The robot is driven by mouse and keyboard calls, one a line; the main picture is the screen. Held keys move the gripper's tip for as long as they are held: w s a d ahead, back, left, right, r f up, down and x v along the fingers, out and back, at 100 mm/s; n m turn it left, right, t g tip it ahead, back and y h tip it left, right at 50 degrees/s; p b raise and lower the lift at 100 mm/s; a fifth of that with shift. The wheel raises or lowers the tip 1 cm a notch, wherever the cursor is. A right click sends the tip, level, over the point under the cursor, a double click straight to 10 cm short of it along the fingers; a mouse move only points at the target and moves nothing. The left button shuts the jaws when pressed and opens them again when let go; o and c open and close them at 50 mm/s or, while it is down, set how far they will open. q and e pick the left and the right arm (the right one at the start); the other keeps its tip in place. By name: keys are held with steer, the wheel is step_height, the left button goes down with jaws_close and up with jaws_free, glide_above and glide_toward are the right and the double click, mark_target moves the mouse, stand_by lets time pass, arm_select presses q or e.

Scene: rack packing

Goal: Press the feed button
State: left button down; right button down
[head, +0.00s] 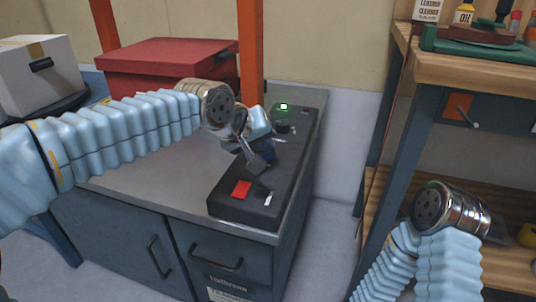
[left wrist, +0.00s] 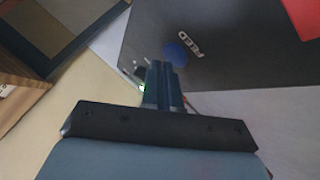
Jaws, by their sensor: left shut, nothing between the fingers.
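The feed button is a round blue button (left wrist: 176,51) with the white label FEED (left wrist: 190,42) beside it, on a dark panel in the left wrist view. In the head view it is hard to make out behind my left gripper. The black control box (head: 228,207) lies on the cabinet top. My left gripper (head: 256,167) is shut and empty, pointing down over the middle of the box. In the left wrist view its fingertips (left wrist: 163,68) show just beside the blue button; I cannot tell whether they touch. My right gripper is at the lower right, its fingers unclear.
A red case (head: 165,70) stands behind, between orange posts. A wooden workbench (head: 470,70) is at right.

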mark_target(264, 156)
arm_select(q)
steer(key=shift+f+b, duration=0.3)
steer(key=shift+f, duration=0.15)
steer(key=shift+r, duration=0.1)
stand_by(0.5)
steer(key=shift+r+p, duration=0.75)
steer(key=shift+r, duration=0.05)
step_height(264, 156, up, 5)
steer(key=p, duration=0.4)
stand_by(0.7)
steer(key=shift+f, duration=0.1)
